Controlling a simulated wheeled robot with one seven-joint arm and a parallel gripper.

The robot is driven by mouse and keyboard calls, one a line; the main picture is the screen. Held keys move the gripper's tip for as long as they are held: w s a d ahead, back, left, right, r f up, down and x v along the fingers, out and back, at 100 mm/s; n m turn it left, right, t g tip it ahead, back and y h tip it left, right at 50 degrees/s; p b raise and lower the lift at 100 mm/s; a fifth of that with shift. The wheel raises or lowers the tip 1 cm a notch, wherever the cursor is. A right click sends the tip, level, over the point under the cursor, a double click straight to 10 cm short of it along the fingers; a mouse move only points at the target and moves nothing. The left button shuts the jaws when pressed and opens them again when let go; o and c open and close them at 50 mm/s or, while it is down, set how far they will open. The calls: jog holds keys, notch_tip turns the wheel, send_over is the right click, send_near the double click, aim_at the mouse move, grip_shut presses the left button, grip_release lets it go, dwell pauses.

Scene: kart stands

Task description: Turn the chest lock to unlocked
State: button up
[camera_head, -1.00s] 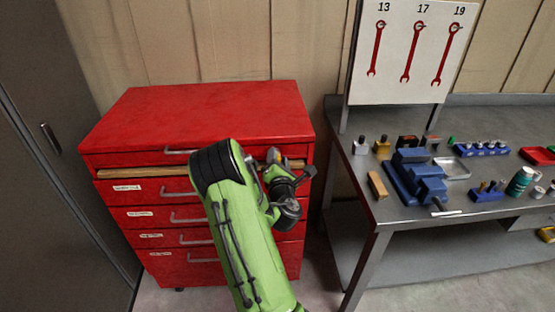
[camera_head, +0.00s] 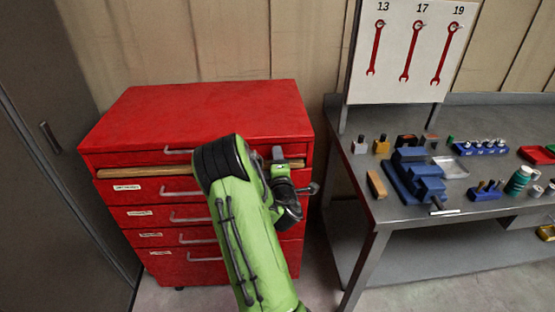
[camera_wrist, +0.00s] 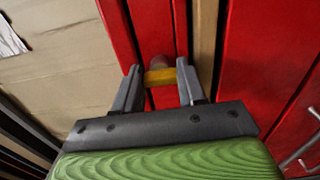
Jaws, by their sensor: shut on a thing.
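The red tool chest (camera_head: 215,112) stands against the wall in the head view, with its drawers closed. Its lock shows in the wrist view as a yellow key-like piece (camera_wrist: 160,76) on the red front, with a small round part behind it. My gripper (camera_wrist: 159,84) is shut on the yellow piece, one finger at each end of it. In the head view my gripper (camera_head: 280,160) is at the chest's upper right front. My green arm hides part of the drawers, and the lock itself is hidden there.
A wooden strip (camera_head: 140,173) runs below the top drawer. A metal workbench (camera_head: 390,209) with a blue vise-like block (camera_head: 415,175) and small parts stands to the right. A dark cabinet (camera_head: 50,200) stands at left. A gap of floor separates chest and bench.

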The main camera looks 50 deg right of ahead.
jog(key=shift+f+m, duration=0.1)
jog(key=shift+m, duration=0.2)
jog(key=o, duration=1.1)
jog(key=shift+c, duration=0.2)
